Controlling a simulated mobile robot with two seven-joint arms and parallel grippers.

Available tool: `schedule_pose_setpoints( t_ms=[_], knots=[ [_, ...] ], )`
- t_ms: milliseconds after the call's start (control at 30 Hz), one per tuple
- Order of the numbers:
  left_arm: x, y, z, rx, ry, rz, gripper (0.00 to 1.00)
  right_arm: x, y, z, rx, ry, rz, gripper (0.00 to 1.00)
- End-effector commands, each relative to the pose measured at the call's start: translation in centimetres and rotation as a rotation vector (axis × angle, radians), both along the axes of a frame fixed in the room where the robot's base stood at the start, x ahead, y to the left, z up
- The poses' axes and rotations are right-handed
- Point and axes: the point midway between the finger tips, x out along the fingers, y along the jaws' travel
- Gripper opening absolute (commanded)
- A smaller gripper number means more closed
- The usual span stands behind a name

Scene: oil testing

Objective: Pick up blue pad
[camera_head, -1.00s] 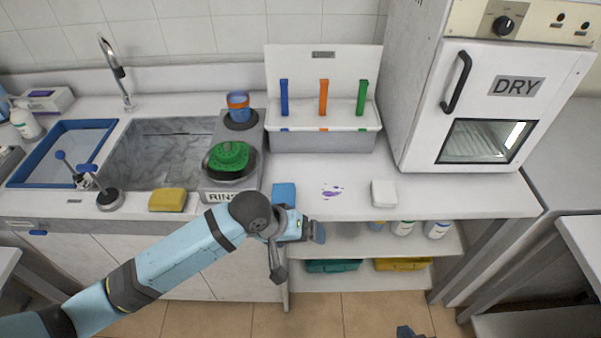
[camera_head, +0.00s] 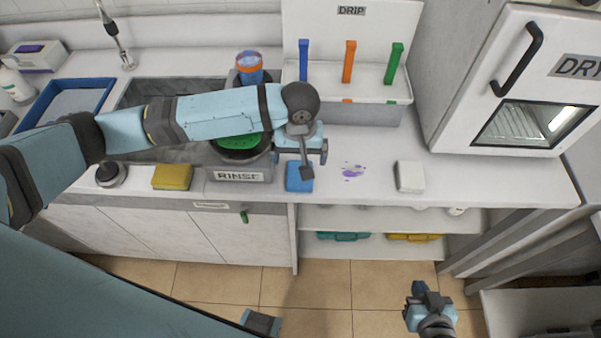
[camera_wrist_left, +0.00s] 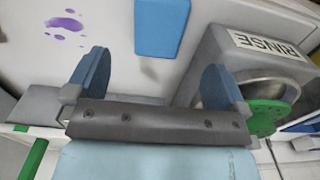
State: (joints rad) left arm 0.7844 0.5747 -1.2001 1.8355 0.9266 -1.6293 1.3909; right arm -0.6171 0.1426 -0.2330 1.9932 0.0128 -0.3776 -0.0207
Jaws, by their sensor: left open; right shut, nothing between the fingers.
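The blue pad (camera_head: 299,181) lies flat on the white counter, just right of the RINSE station. In the left wrist view the blue pad (camera_wrist_left: 162,26) shows ahead of the fingers, its top cut off by the picture edge. My left gripper (camera_head: 302,152) is over the counter close to the pad, which its dark wrist part partly overlaps in the head view. In the wrist view the left gripper (camera_wrist_left: 156,76) has its blue fingers wide apart with nothing between them. My right gripper (camera_head: 418,288) is shut and empty, low in front of the counter.
A yellow sponge (camera_head: 172,176) and the RINSE station (camera_head: 240,174) with a green item stand left of the pad. A purple stain (camera_head: 352,171) and a white pad (camera_head: 409,176) lie to its right. The DRIP rack (camera_head: 350,112) stands behind; the DRY oven (camera_head: 540,90) is at right.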

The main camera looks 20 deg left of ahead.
Motion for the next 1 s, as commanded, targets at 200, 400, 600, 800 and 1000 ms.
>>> schedule_pose_setpoints(
  t_ms=[200, 400, 600, 800, 1000],
  knots=[
    [0.0, 0.0, -2.4, -0.001, 0.000, -0.001, 1.00, 0.1, 0.0, 0.1, 0.000, -0.002, -0.001, 0.00],
    [0.0, 0.0, -4.3, 0.001, 0.000, -0.001, 1.00, 0.1, 0.0, 0.7, 0.002, -0.004, -0.003, 0.00],
    [0.1, -0.1, -7.1, 0.000, -0.002, -0.002, 1.00, 0.2, 0.0, 1.0, 0.002, -0.007, -0.005, 0.00],
    [0.0, -0.1, -7.7, -0.001, -0.002, -0.003, 1.00, 0.2, 0.0, 0.9, 0.001, -0.006, -0.006, 0.00],
    [0.0, -0.1, -7.7, -0.001, -0.002, -0.003, 0.77, 0.1, 0.0, 0.9, 0.002, -0.004, -0.006, 0.00]
  ],
)
